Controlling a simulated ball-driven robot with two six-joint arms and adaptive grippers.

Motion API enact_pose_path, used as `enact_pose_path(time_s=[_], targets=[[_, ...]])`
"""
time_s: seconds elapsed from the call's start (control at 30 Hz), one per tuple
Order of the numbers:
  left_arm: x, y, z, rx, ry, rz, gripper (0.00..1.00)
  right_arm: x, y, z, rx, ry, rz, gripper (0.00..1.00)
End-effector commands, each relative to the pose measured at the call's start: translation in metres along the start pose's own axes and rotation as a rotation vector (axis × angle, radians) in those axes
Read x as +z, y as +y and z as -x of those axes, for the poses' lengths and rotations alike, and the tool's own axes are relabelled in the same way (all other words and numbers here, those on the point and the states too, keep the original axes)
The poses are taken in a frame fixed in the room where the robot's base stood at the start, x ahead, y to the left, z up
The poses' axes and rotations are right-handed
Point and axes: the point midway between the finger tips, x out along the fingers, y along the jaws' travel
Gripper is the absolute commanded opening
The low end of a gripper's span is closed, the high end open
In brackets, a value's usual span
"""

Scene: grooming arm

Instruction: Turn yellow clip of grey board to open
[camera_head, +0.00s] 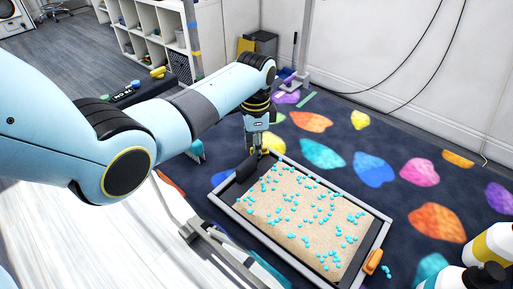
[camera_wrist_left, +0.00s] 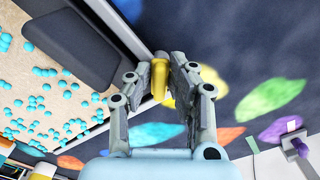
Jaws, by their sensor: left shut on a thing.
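The grey board (camera_head: 375,240) is a grey-framed tray on the patterned mat, holding sand-coloured material and many small cyan balls. Its frame edge also shows in the left wrist view (camera_wrist_left: 122,28). The yellow clip (camera_wrist_left: 160,77) sits at the outer side of that edge, between the fingers of my left gripper (camera_wrist_left: 157,84), which is shut on it. In the head view my left gripper (camera_head: 257,150) points down at the board's far corner and mostly hides this clip. An orange clip (camera_head: 373,262) is at the near right corner.
A dark pad (camera_head: 240,174) lies along the board's left end. White and yellow bottle-like things (camera_head: 490,245) stand at the lower right. White shelves (camera_head: 150,35) and a grey bin (camera_head: 262,42) are at the back. The colourful mat right of the board is mostly clear.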

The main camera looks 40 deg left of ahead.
Motion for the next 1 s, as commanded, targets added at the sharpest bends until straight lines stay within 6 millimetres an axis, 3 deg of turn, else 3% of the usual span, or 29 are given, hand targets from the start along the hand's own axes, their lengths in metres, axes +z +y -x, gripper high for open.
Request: enact_pose_path(time_s=[0.3,0.67,1.0], targets=[[0.0,0.001,0.001,0.001,0.0,0.177,0.0,-0.003,0.004,0.017,0.003,0.002,0.001,0.67],[0.0,0.001,0.001,0.001,0.0,0.194,0.0,-0.003,0.004,0.017,0.003,0.003,0.001,0.67],[0.0,0.001,0.002,0.001,-0.001,0.407,0.0,-0.005,0.005,0.033,0.003,0.004,0.001,0.67]])
